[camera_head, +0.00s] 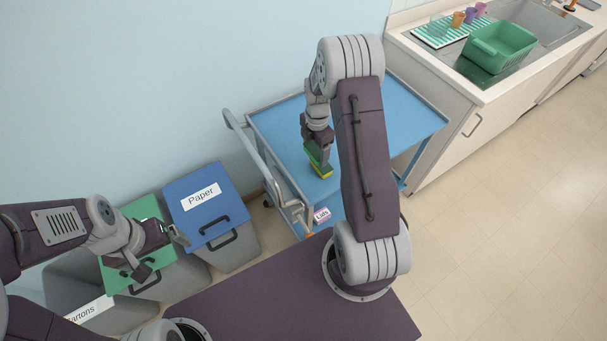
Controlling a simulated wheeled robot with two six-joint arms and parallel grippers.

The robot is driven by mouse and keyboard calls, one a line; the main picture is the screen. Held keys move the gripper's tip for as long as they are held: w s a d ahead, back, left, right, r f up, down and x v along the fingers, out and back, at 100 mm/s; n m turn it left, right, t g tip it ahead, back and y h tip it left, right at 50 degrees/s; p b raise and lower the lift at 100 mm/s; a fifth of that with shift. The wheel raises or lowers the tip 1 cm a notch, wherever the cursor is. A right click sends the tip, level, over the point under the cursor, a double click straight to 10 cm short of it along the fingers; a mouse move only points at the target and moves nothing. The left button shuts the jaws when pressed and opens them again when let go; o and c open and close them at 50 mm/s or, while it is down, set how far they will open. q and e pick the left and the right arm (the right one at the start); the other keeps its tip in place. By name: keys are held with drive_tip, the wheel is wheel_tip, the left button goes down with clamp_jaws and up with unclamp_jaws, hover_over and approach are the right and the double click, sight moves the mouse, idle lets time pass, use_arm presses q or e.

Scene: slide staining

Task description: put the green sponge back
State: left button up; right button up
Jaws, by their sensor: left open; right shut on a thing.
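The green sponge (317,158) has a yellow layer on its underside. My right gripper (318,148) is shut on it, over the left part of the blue cart top (290,125). I cannot tell whether the sponge touches the cart top or is held just above it. My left gripper (182,236) is open and empty, over the bins at the lower left. My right arm hides part of the cart top.
A blue-lidded bin marked Paper (193,205) and a green-lidded bin (135,245) stand left of the cart. A counter at the upper right holds a green tub (500,47), a striped mat (428,36) and several cups. The cart's right side is clear.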

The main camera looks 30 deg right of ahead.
hover_over(304, 179)
wheel_tip(304, 179, down, 4)
drive_tip(key=shift+s+a+r+p, duration=0.1)
drive_tip(key=shift+r+p, duration=0.05)
drive_tip(key=shift+p, duration=0.15)
drive_tip(key=shift+f, duration=2.1)
drive_tip(key=o, duration=1.3)
wheel_tip(304, 179, up, 12)
drive_tip(key=s+a+r+m, duration=0.2)
drive_tip(key=s+m, duration=0.2)
drive_tip(key=m, duration=0.2)
drive_tip(key=s+a+r+m, duration=0.2)
drive_tip(key=s+a+m, duration=0.1)
drive_tip(key=m, duration=0.4)
drive_tip(key=s+a+r+m+t, duration=0.1)
drive_tip(key=s+a+r+m, duration=0.1)
drive_tip(key=s+m, duration=0.3)
drive_tip(key=shift+s+a+r+m, duration=0.15)
drive_tip(key=shift+s+r+m, duration=0.15)
drive_tip(key=shift+m, duration=0.4)
